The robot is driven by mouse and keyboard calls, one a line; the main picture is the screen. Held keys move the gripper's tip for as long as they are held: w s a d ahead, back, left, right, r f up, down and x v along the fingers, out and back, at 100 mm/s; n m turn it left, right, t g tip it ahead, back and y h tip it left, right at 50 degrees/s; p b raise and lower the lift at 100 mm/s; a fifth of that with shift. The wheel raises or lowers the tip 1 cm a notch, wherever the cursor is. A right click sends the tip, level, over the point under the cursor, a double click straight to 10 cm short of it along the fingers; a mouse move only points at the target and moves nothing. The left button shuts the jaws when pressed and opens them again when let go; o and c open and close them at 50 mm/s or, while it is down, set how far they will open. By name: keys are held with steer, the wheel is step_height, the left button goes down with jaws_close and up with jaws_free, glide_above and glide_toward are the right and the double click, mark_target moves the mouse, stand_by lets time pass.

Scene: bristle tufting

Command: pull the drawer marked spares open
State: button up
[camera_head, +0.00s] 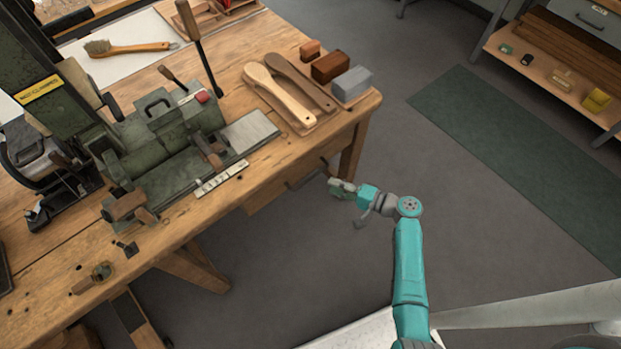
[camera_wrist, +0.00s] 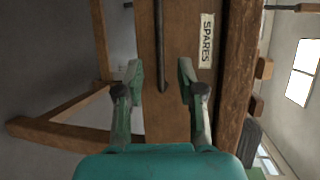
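The drawer marked SPARES (camera_wrist: 180,120) shows its wooden front in the wrist view, turned on its side, with a pale label (camera_wrist: 207,40). A long dark bar handle (camera_wrist: 160,45) runs along that front. My gripper (camera_wrist: 159,72) is open, its fingers on either side of one end of the handle; I cannot tell whether they touch it. In the head view, the drawer front (camera_head: 268,196) sits under the bench's edge and looks shut.
The wooden workbench (camera_head: 240,180) carries a green machine (camera_head: 165,140), brush blanks (camera_head: 285,92) and blocks (camera_head: 330,67) above the drawer. A bench leg (camera_head: 354,150) stands close behind my gripper. Open grey floor (camera_head: 480,240) and a green mat (camera_head: 530,150) lie to the right.

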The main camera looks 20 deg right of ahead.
mark_target(310, 177)
steer(key=x, duration=0.9)
steer(key=shift+w+a+f, duration=0.1)
steer(key=shift+w+a, duration=0.1)
steer(key=shift+c, duration=0.2)
jaws_close()
